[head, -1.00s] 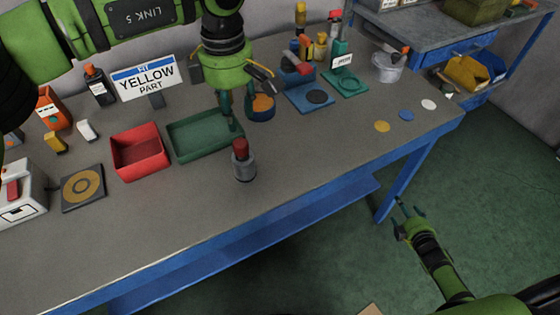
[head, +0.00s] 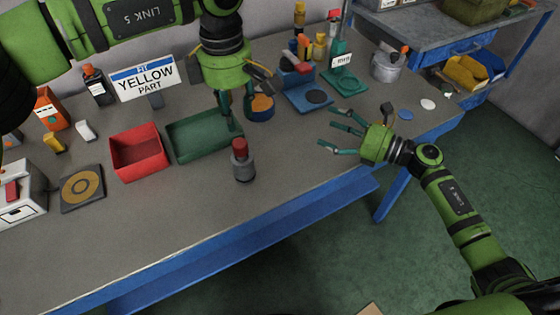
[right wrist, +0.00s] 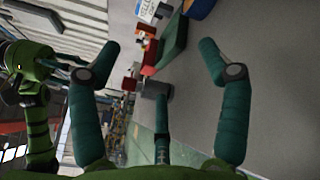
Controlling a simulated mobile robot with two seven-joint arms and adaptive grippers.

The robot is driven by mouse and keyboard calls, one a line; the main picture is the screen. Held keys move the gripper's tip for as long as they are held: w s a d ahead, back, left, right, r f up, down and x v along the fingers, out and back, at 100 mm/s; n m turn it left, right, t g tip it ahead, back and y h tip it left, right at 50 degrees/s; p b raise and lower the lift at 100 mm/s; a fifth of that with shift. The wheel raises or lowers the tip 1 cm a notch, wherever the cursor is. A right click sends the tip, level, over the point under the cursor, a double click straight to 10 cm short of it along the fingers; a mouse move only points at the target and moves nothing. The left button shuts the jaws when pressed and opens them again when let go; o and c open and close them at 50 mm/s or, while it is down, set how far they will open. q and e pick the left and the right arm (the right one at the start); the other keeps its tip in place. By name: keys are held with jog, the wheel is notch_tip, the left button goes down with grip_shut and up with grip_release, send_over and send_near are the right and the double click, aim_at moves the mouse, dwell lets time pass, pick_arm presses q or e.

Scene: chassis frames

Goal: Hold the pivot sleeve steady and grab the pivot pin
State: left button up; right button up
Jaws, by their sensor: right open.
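The grey pivot sleeve (head: 243,170) stands upright on the workbench, with the red pivot pin (head: 240,148) sticking up from its top. In the right wrist view the sleeve (right wrist: 156,89) and pin (right wrist: 129,84) show sideways, beyond my fingers. My left gripper (head: 232,124) points down, its fingertips close to the pin's top in the head view. I cannot tell whether it touches the pin or how far its fingers are apart. My right gripper (head: 331,129) is open and empty, fingers spread towards the sleeve, well to its right.
A red tray (head: 139,174) and a green tray (head: 178,151) lie left of and behind the sleeve. A sign reading "yellow part" (head: 146,77) stands at the back. Blue (head: 311,104) and green fixtures stand behind my right gripper. The bench between sleeve and right gripper is clear.

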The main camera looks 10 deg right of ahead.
aim_at(251, 168)
jog(key=s+a+n+g, duration=0.2)
jog(key=a+n, duration=0.2)
jog(key=a, duration=0.1)
jog(key=s+a+f+n+g, duration=0.1)
jog(key=s+a+n+g, duration=0.1)
jog(key=a+n+g, duration=0.1)
jog(key=s+a+n+g, duration=0.2)
jog(key=a+n, duration=0.3)
jog(key=a, duration=0.1)
jog(key=shift+s+a+f+h, duration=0.3)
jog(key=shift+a+f, duration=0.05)
jog(key=shift+f, duration=0.05)
jog(key=shift+x, duration=3.4)
jog(key=shift+s+f, duration=0.1)
jog(key=c, duration=1.2)
jog(key=shift+o, duration=0.2)
